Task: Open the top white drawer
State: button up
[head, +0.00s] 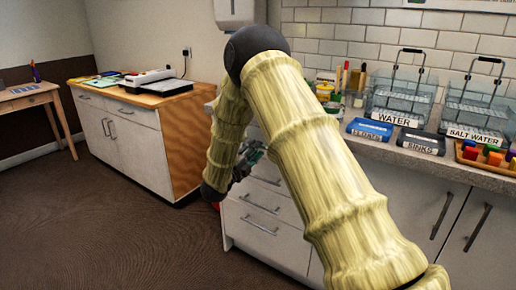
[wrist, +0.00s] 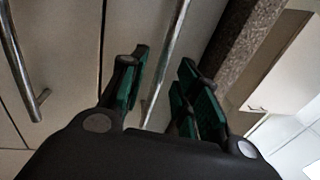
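The top white drawer (wrist: 175,75) is the front nearest the grey counter edge in the wrist view. Its metal bar handle (wrist: 168,55) runs between my gripper's green-padded fingers (wrist: 160,93). The fingers are open, one pair on each side of the bar, with visible gaps; I cannot tell whether either side touches it. The drawer looks closed. In the head view my gripper (head: 249,157) is at the upper part of the drawer unit, and my arm and gripper hide most of the top drawer there.
Lower drawers with bar handles (head: 260,226) sit below; one lower handle (wrist: 20,65) shows beside my gripper in the wrist view. The speckled counter (head: 465,172) overhangs above, carrying trays and water tanks (head: 402,100). A separate cabinet (head: 140,135) stands left, with open floor (head: 110,240) in front.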

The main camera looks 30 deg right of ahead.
jog(key=shift+x, duration=1.4)
grip_shut()
